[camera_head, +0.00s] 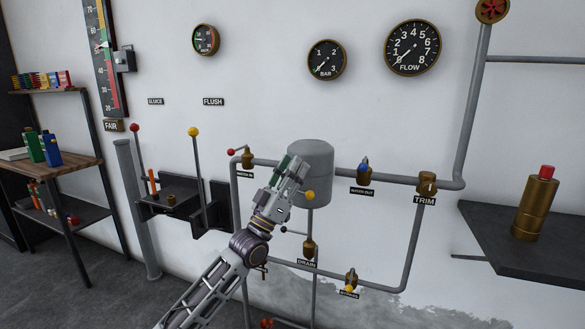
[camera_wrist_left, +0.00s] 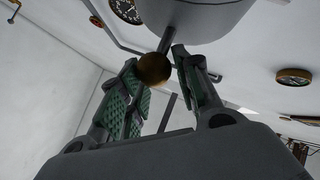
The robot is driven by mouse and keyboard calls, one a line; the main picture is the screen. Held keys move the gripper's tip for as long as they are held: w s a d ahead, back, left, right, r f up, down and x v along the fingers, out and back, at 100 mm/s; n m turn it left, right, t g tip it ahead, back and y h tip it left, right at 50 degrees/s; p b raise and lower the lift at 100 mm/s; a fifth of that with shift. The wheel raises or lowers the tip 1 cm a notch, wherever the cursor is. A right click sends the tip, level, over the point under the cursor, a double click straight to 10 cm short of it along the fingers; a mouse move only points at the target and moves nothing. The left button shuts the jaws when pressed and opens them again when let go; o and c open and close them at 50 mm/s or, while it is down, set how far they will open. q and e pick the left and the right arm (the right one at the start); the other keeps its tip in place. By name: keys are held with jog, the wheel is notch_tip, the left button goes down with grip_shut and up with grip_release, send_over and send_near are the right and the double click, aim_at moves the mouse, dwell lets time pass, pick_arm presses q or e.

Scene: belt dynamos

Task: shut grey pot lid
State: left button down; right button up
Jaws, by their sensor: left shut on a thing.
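The grey pot (camera_head: 312,158) is a round drum on the pipework at the wall. Its smooth top (camera_head: 310,145) looks level, and I cannot make out a separate lid edge. My left gripper (camera_head: 287,172) is in front of the pot's lower left side. In the left wrist view the pot (camera_wrist_left: 205,15) hangs above the fingers, with a short dark rod running to a brass ball knob (camera_wrist_left: 154,68). The left gripper (camera_wrist_left: 155,62) has its green-padded fingers on either side of this knob and is shut on it. My right gripper is not in view.
Pipes with brass valves flank the pot, including the trim valve (camera_head: 427,183) and drain valve (camera_head: 308,249). A dark bracket with levers (camera_head: 178,195) is at left. A dark shelf (camera_head: 520,238) with a brass cylinder (camera_head: 536,205) is at right. Gauges hang above.

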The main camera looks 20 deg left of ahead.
pick_arm(q)
jog(key=f, duration=0.2)
jog(key=shift+w+d+f+g, duration=0.3)
jog(key=shift+w+d, duration=0.1)
jog(key=c, duration=1.5)
grip_release()
jog(key=o, duration=0.4)
jog(key=shift+w, duration=0.25)
jog(key=shift+s+r, duration=0.2)
jog(key=shift+r, duration=0.05)
jog(key=shift+a+f, duration=0.1)
jog(key=v, duration=1.2)
